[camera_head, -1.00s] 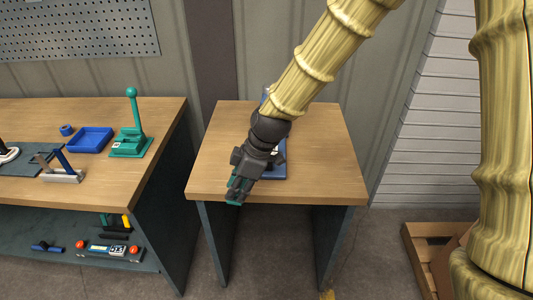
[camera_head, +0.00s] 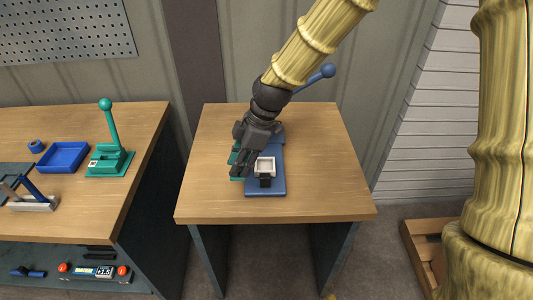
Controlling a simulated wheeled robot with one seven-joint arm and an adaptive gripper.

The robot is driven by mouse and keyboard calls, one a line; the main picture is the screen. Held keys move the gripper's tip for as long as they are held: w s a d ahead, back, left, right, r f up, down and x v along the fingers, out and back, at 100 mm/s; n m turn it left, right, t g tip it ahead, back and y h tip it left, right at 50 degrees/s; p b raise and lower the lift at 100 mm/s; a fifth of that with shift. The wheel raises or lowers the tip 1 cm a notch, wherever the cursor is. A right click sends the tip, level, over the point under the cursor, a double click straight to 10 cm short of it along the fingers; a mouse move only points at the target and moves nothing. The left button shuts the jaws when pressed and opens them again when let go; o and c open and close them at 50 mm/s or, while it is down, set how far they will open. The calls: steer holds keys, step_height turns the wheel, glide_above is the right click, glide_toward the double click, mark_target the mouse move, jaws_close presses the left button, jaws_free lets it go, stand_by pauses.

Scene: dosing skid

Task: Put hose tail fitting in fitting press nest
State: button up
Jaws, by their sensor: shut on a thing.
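My gripper (camera_head: 240,171), dark with teal finger parts, is over the small wooden table at the left edge of the blue press. It is shut on the hose tail fitting, which is too small and too covered by the fingers to make out. The fitting press has a blue base plate (camera_head: 267,189), and its lever with a blue ball (camera_head: 327,71) rises behind my arm. The pale square nest (camera_head: 265,166) on the plate looks empty and lies just right of my fingers. A small black block (camera_head: 265,181) sits at the nest's front. My wrist hides the back of the press.
The small table (camera_head: 320,190) is clear around the press. On the left workbench stand a teal lever press (camera_head: 109,160), a blue tray (camera_head: 63,157) and a blue ring (camera_head: 36,146). A gap separates bench and table. A wooden pallet (camera_head: 425,245) lies on the floor at right.

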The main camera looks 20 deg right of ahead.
steer(key=w+d, duration=0.1)
steer(key=d, duration=0.2)
steer(key=w+d+p, duration=0.1)
steer(key=w+d, duration=0.1)
steer(key=d, duration=0.1)
steer(key=w+d+f+p, duration=0.1)
steer(key=w+d, duration=0.1)
steer(key=d, duration=0.1)
steer(key=shift+w, duration=0.25)
steer(key=shift+f+p, duration=0.5)
steer(key=shift+f, duration=1.3)
steer(key=o, duration=1.1)
steer(key=shift+c, duration=0.2)
steer(key=shift+r, duration=0.1)
steer(key=b+v, duration=0.2)
steer(key=v, duration=1)
